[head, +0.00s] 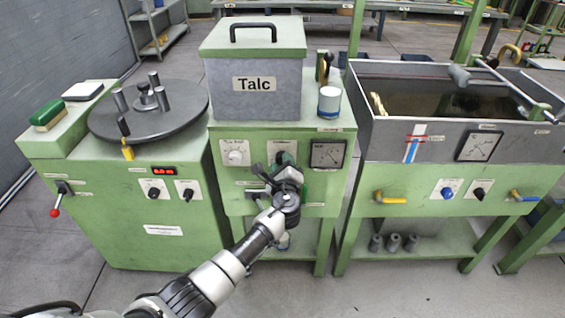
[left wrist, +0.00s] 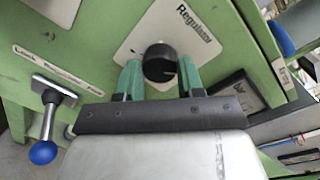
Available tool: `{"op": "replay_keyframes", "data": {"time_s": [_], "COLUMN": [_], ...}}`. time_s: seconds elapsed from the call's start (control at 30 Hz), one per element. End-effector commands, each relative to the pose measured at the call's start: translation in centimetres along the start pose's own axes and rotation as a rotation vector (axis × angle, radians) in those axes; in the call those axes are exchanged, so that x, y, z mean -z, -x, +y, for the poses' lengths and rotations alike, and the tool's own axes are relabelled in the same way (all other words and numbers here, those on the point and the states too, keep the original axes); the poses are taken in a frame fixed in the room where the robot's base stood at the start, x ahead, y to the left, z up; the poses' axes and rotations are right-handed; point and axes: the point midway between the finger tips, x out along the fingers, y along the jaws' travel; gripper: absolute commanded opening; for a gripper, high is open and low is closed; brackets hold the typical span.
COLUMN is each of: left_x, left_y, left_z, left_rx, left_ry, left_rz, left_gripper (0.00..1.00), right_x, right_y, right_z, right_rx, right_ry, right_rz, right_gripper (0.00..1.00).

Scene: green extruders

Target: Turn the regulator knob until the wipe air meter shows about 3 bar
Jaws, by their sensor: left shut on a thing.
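The regulator knob (left wrist: 160,66) is a round black knob on a white plate marked "Regulator" in the left wrist view. My left gripper (left wrist: 160,72) is shut on it, one green finger on each side. In the head view my left gripper (head: 283,171) is at the green front panel under the Talc box and hides most of the knob. A square dark-framed meter (head: 327,153) sits just right of the gripper; its label and exact reading are too small to read. Part of a dark-framed meter (left wrist: 240,95) shows beside the fingers in the left wrist view. My right gripper is not in view.
A lever with a blue ball (left wrist: 43,152) sticks out near the gripper. A white dial (head: 235,152) is left of the gripper. The Talc box (head: 253,85) stands above. A tank with another meter (head: 478,146) is at right, a turntable (head: 150,118) at left.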

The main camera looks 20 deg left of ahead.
Motion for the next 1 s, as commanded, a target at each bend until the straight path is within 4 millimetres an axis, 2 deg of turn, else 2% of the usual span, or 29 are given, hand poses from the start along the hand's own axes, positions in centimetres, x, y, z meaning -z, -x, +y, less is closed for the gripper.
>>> {"op": "replay_keyframes", "data": {"time_s": [0.3, 0.77, 0.8, 0.93, 1.0], "left_x": [0.17, 0.22, 0.22, 0.17, 0.13], "left_y": [0.08, 0.09, 0.1, 0.07, 0.06], "left_z": [0.2, 0.22, 0.22, 0.17, 0.13], "left_rx": [0.002, 0.003, 0.003, 0.003, 0.004], "left_ry": [-0.095, -0.105, -0.105, -0.104, -0.103], "left_rz": [-0.002, -0.002, -0.002, -0.003, -0.003], "left_gripper": [0.14, 0.14, 0.42, 0.62, 0.63], "right_x": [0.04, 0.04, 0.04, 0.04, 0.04], "right_y": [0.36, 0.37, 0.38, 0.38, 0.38], "right_z": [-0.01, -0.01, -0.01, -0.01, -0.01], "right_rx": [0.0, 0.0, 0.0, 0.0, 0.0], "right_ry": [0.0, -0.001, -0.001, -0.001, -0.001], "right_rz": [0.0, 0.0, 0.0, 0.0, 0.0], "right_gripper": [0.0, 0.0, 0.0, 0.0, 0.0]}}
